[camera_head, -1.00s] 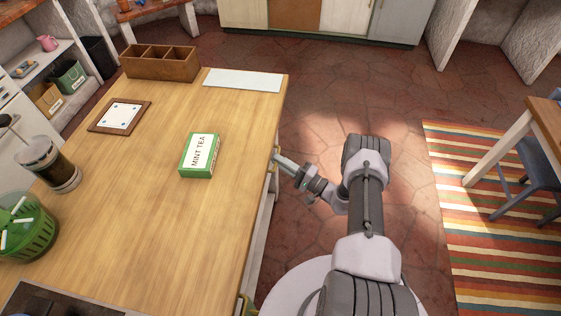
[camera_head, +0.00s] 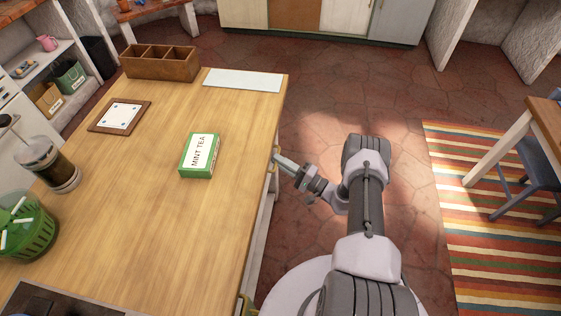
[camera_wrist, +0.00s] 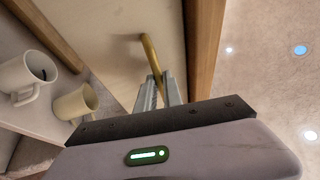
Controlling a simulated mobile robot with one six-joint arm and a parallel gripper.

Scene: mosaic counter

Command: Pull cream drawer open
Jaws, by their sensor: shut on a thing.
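The cream drawer front (camera_wrist: 115,40) fills the upper left of the wrist view. Its curved brass handle (camera_wrist: 149,46) stands out from it. My gripper (camera_wrist: 160,84) is shut on the brass handle, with the two metal fingers on either side of the bar. In the head view my gripper (camera_head: 275,159) is at the right side of the wooden counter. There the counter top hides the drawer front, and only a bit of brass shows by the fingertips.
The wooden counter (camera_head: 130,215) carries a mint tea box (camera_head: 199,155) near its right edge, a wooden divided box (camera_head: 160,64) and a white board (camera_head: 243,79). Two cream mugs (camera_wrist: 75,104) (camera_wrist: 22,78) stand on a shelf in the wrist view. The tiled floor (camera_head: 310,120) right of the counter is clear.

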